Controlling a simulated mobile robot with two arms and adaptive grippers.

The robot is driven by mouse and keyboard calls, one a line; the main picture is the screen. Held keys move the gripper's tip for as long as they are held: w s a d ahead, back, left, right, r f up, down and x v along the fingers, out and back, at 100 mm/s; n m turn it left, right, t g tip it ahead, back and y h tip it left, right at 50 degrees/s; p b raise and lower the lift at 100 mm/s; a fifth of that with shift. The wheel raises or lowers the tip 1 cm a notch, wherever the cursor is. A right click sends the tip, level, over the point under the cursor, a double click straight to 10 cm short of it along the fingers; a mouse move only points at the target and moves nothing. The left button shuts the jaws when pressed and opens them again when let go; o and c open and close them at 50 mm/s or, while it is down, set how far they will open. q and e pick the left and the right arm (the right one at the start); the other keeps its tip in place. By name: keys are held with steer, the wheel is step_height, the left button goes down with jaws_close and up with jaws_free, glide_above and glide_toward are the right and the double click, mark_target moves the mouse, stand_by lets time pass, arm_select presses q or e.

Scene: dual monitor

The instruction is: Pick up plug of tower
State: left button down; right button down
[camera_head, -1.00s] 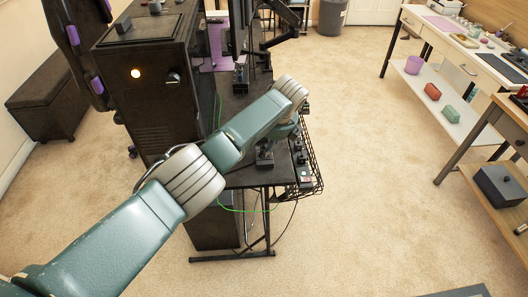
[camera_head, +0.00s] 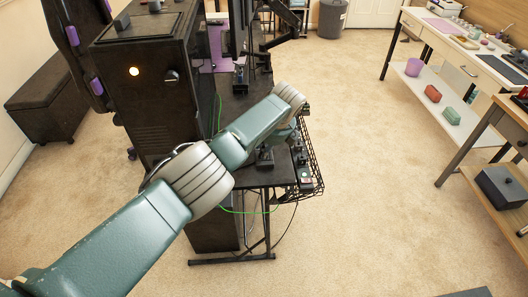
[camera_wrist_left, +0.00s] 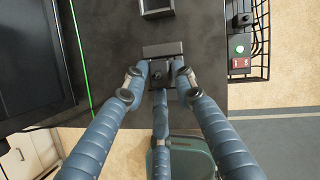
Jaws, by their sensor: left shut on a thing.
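My left arm (camera_head: 190,185) reaches from the lower left over the dark desk in the head view. Its gripper is mostly hidden there behind the wrist. In the left wrist view, my left gripper (camera_wrist_left: 160,78) has its three blue-grey fingers closed around a small black plug-like piece (camera_wrist_left: 158,74) just above the desk top. A wider black block (camera_wrist_left: 163,49) lies right beyond the fingertips; I cannot tell whether it is joined to the held piece. The large dark tower (camera_head: 150,105), with a lit button, stands left of the arm. My right gripper does not show.
A wire basket (camera_head: 313,165) hangs at the desk's right edge, with a power strip (camera_wrist_left: 239,45) in it. A green cable (camera_wrist_left: 78,45) runs along the desk. Shelved workbenches (camera_head: 450,75) stand at the right. Carpet between is clear.

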arm_select(q)
steer(key=shift+w+r, duration=0.25)
steer(key=shift+r, duration=0.05)
steer(key=shift+w+r, duration=0.1)
steer(key=shift+r, duration=0.35)
step_height(320, 180, up, 23)
steer(key=p, duration=0.7)
steer(key=shift+s, duration=0.2)
stand_by(0.4)
